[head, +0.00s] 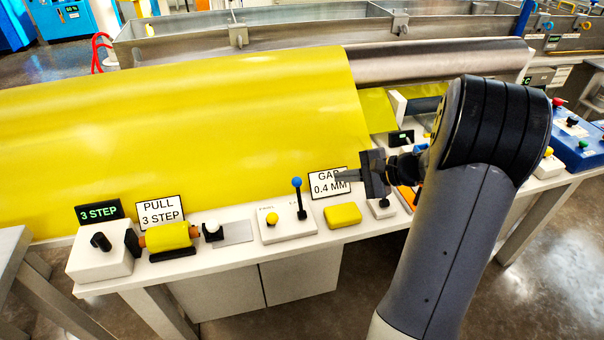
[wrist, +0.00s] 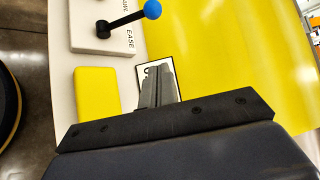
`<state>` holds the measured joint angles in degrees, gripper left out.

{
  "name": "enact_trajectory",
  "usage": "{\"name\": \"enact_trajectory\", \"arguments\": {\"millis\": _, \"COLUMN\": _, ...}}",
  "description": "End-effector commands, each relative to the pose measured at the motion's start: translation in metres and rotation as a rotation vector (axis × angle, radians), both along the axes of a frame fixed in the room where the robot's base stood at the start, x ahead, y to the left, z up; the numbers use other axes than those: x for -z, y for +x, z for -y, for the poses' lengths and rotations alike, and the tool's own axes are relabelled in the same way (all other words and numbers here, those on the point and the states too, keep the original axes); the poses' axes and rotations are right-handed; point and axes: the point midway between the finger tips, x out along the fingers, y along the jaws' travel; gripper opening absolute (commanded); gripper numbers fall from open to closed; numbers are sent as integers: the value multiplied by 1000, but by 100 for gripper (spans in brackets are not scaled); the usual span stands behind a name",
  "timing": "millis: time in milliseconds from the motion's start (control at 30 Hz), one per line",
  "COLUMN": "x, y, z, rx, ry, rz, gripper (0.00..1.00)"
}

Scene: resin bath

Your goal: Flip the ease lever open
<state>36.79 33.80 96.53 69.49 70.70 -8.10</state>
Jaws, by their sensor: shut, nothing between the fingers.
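The ease lever (head: 299,197) is a black stick with a blue ball on a white box (head: 272,226) on the bench. In the head view it stands near upright. In the wrist view the lever (wrist: 128,19) shows at the top, its blue ball pointing right, beside the word EASE. My gripper (head: 338,176) is shut and empty, in front of the GAP 0.4 MM sign and to the right of the lever, apart from it. In the wrist view my gripper (wrist: 158,88) is over the sign's lower part. A yellow knob sits at the box's left side.
A yellow block (head: 343,215) lies between the lever box and a small black joystick. The GAP sign (head: 322,188) stands behind it. A large yellow sheet (head: 180,130) rises behind the bench. A dial box (head: 100,262) and yellow roll (head: 168,236) are at left.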

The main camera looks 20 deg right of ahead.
Motion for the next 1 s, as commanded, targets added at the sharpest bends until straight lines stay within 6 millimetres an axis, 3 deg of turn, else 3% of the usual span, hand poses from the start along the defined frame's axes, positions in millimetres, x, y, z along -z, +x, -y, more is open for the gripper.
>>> {"name": "enact_trajectory", "arguments": {"millis": 200, "x": 2, "y": 4, "z": 6, "rx": 17, "ry": 16, "rz": 9, "gripper": 0}}
{"name": "enact_trajectory", "arguments": {"millis": 567, "x": 6, "y": 8, "z": 0, "rx": 15, "ry": 15, "rz": 6, "gripper": 0}}
{"name": "enact_trajectory", "arguments": {"millis": 1000, "x": 47, "y": 58, "z": -61, "rx": 11, "ry": 15, "rz": 4, "gripper": 0}}
